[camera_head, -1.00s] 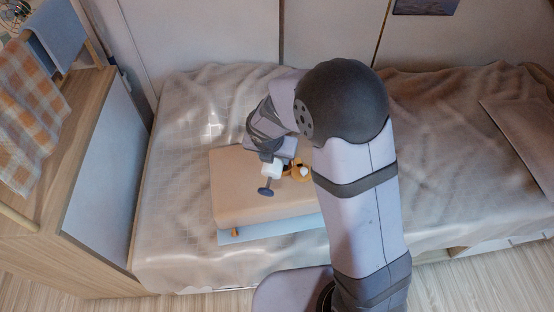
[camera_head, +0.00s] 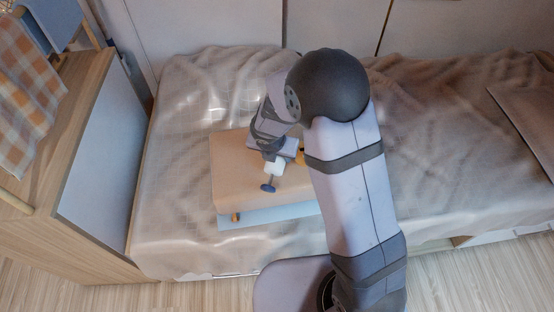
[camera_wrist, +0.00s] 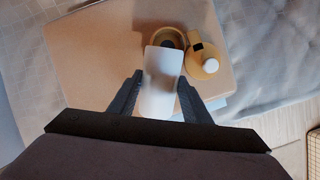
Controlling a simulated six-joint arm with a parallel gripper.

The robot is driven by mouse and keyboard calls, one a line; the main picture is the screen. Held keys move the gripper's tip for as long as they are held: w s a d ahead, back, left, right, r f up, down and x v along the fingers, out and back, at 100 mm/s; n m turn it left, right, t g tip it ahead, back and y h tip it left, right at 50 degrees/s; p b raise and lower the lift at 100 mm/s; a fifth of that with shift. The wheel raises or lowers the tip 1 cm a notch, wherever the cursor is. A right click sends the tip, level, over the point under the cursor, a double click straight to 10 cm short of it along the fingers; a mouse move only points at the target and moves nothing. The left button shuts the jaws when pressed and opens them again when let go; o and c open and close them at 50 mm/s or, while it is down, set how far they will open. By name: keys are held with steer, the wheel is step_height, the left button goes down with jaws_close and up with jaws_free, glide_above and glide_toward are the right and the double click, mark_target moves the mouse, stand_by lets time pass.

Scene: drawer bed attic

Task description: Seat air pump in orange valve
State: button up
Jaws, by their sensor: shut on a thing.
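The orange valve (camera_wrist: 168,38) is a round ring with a dark opening, just past the pump's far end. The pump's end overlaps the ring's near rim in this view; I cannot tell whether they touch. An orange cap with a white knob (camera_wrist: 207,63) lies right of the ring. In the head view my arm hides most of the valve.
A peach-coloured block (camera_head: 235,165) lies under the pump, above a light blue sheet (camera_head: 262,214). A wooden cabinet (camera_head: 85,165) stands at the left.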

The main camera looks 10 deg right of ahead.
mark_target(277, 160)
steer(key=shift+f, duration=1.05)
steer(key=shift+f+b, duration=0.65)
steer(key=o, duration=1.3)
steer(key=shift+c, duration=0.2)
